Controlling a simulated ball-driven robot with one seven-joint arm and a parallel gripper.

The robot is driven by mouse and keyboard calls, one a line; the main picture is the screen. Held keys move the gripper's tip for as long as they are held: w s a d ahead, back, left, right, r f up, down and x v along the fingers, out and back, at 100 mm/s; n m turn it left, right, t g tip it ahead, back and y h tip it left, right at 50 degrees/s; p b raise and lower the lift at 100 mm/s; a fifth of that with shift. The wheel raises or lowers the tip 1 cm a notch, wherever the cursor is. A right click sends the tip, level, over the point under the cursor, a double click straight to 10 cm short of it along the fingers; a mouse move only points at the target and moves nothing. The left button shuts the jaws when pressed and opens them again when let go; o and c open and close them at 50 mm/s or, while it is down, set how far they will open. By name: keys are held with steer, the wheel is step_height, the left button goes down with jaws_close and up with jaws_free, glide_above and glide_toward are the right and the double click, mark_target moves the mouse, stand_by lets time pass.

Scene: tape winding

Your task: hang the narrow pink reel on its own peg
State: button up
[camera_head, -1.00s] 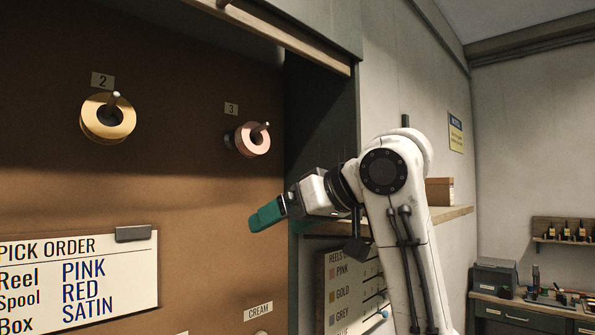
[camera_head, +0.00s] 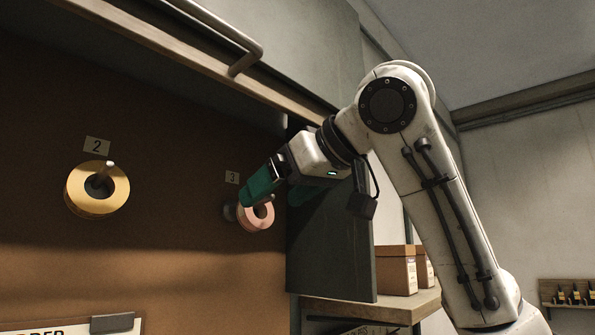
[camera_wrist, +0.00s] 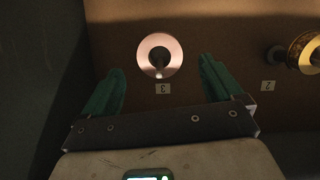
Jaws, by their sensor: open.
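The pink reel (camera_head: 257,216) hangs on a peg at the label 3 on the brown board. It also shows in the wrist view (camera_wrist: 144,48), with the pale peg tip (camera_wrist: 159,75) in its hole. A greyish round part (camera_head: 230,211) shows just behind the reel; I cannot tell what it is. My gripper (camera_head: 252,198) has green fingers and partly overlaps the reel in the head view. In the wrist view my gripper (camera_wrist: 161,66) is open and empty, with the reel ahead between the spread fingers and seemingly apart from both.
A gold reel (camera_head: 97,190) hangs at label 2 to the left. A grey cabinet side (camera_head: 335,235) stands close right of the pink reel. A rail with a metal handle (camera_head: 245,60) runs above. Brown boxes (camera_head: 397,270) sit on a shelf at the right.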

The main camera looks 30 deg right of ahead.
mark_target(257, 205)
steer(key=shift+p+x, duration=0.8)
steer(key=shift+x, duration=2.15)
steer(key=shift+c, duration=0.4)
steer(key=c, duration=1)
steer(key=shift+r, duration=0.35)
steer(key=f+b+v, duration=0.1)
steer(key=v, duration=0.8)
steer(key=shift+s+d+f, duration=0.2)
steer(key=shift+s+d, duration=0.05)
steer(key=shift+s, duration=0.25)
